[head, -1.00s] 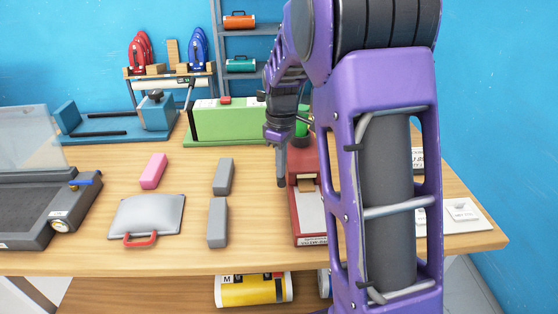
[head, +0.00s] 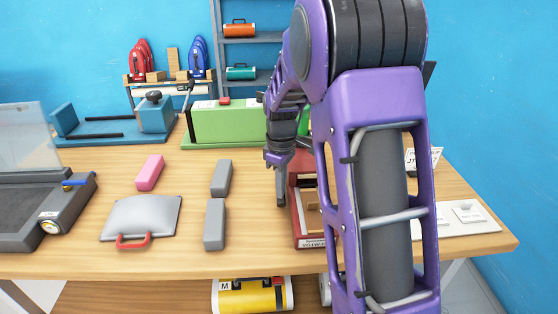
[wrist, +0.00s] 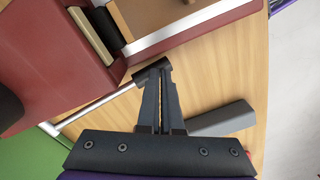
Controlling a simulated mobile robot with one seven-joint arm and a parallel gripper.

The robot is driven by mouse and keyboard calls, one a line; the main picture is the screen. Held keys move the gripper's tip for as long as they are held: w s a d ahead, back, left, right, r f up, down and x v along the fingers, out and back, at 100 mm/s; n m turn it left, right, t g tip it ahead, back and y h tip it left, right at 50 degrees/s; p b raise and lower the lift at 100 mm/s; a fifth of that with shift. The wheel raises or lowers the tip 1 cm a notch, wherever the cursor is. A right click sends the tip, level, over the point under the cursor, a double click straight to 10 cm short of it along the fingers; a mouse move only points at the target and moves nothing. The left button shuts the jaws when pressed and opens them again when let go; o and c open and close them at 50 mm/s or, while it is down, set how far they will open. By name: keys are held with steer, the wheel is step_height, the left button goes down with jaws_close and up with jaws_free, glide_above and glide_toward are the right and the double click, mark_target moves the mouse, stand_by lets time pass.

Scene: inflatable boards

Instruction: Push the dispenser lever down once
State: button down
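The red dispenser (head: 297,222) stands on the table, partly hidden behind my arm in the head view. In the wrist view its red body (wrist: 60,60) fills the upper left, with a dark roller and a pale strip. The lever (wrist: 100,108) is a metal rod with a black knob, running along the dispenser's side. My gripper (wrist: 161,72) has its fingers together, and the tips overlap the knob. I cannot tell whether they touch it. In the head view my gripper (head: 281,203) points down beside the dispenser's left side.
Two grey blocks (head: 215,225), a pink block (head: 150,173) and a grey plate with a red handle (head: 140,216) lie to the left. A green box (head: 225,124) stands behind. White cards (head: 468,215) lie to the right. Bare table shows left of my gripper.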

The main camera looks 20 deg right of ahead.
steer(key=shift+r, duration=0.1)
step_height(320, 180, up, 12)
steer(key=p, duration=0.9)
steer(key=shift+r+p, duration=0.2)
steer(key=shift+p, duration=0.2)
stand_by(0.6)
